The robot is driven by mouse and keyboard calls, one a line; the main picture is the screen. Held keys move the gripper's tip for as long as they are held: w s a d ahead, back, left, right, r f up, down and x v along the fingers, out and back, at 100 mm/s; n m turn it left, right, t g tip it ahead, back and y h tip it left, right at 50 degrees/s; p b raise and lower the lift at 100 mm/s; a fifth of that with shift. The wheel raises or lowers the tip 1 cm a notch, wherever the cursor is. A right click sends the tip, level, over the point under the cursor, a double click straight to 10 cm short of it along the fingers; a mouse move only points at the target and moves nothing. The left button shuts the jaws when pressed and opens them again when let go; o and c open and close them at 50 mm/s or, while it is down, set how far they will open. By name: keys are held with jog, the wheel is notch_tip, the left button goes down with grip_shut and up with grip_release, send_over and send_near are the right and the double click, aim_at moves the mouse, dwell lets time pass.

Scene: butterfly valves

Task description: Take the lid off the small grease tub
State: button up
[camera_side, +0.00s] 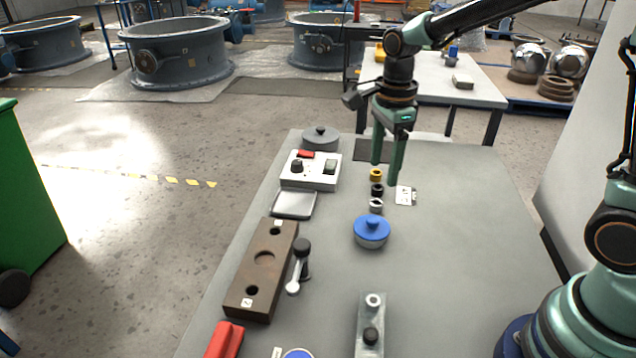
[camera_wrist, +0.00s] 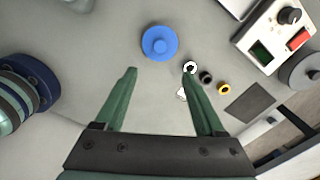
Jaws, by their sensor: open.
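The small grease tub (camera_side: 372,238) is a short grey round tub standing on the grey table. Its blue lid (camera_side: 371,223) with a raised knob sits on top of it. My gripper (camera_side: 384,172) is open and empty, above the table and farther back than the tub in the side view. Its two green fingers (camera_wrist: 160,72) are spread wide in the wrist view. They are apart from the lid.
Yellow, black and silver rings (camera_side: 376,190) stand in a row behind the tub, near a white label card (camera_side: 405,196). A control box (camera_side: 311,170), a grey tray (camera_side: 293,204) and a brown block (camera_side: 262,270) lie left. The table right of the tub is clear.

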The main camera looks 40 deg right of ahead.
aim_at(375, 219)
jog(key=shift+m, duration=0.5)
notch_tip(375, 219, down, 13)
jog(key=shift+w+a+r, duration=0.1)
jog(key=shift+w, duration=0.05)
jog(key=shift+c, duration=0.4)
grip_shut()
